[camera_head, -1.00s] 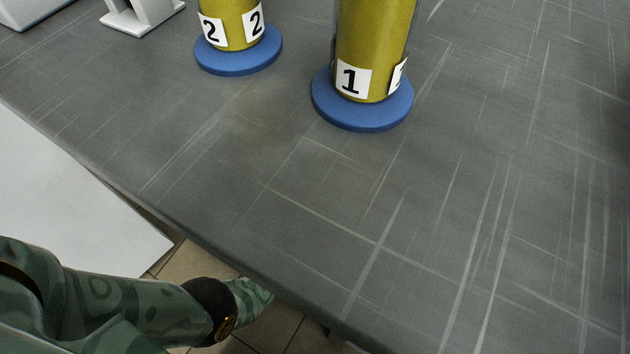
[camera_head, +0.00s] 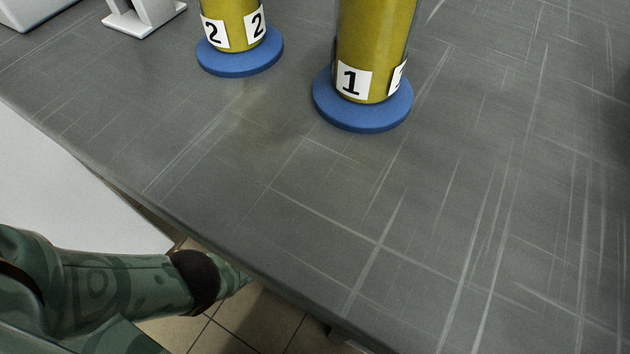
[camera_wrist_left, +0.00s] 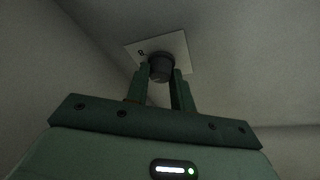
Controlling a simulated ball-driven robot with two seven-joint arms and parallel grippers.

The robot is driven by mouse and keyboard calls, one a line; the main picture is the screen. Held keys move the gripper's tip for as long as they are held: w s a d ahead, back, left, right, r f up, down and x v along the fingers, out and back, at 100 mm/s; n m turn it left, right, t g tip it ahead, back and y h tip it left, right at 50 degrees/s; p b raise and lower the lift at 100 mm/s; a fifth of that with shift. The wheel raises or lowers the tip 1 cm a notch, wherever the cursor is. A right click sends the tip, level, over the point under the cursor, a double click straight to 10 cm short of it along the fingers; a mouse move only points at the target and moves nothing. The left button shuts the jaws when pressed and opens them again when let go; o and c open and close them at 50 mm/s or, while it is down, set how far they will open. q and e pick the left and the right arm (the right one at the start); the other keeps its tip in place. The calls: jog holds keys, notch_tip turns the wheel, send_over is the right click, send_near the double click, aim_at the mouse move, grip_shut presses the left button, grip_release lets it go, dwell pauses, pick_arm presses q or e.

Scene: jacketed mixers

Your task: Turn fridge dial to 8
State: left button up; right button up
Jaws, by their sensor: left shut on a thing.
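The dark round fridge dial (camera_wrist_left: 160,67) sits on a small pale square plate (camera_wrist_left: 178,45) on a grey-white surface in the left wrist view. A small dark mark, which looks like an 8, is on the plate at the dial's upper left. The dial's own pointer cannot be made out. My left gripper (camera_wrist_left: 161,74) is shut on the dial, one finger on each side. In the head view my left arm reaches in at the lower left, and its gripper is not visible there. My right gripper is not in view.
A grey table (camera_head: 300,230) fills most of the head view. Two yellow cylinders on blue bases, labelled 2 (camera_head: 230,25) and 1 (camera_head: 372,50), stand at its back. A white stand (camera_head: 145,18) is at back left. A white flat surface (camera_head: 60,190) lies beside the table's left edge.

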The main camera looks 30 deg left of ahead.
pick_arm(q)
jog(key=shift+a+m, duration=0.1)
jog(key=shift+m, duration=0.5)
jog(key=shift+m+g+h, duration=0.3)
jog(key=shift+m+g, duration=0.1)
jog(key=shift+m, duration=0.2)
jog(key=o, duration=1)
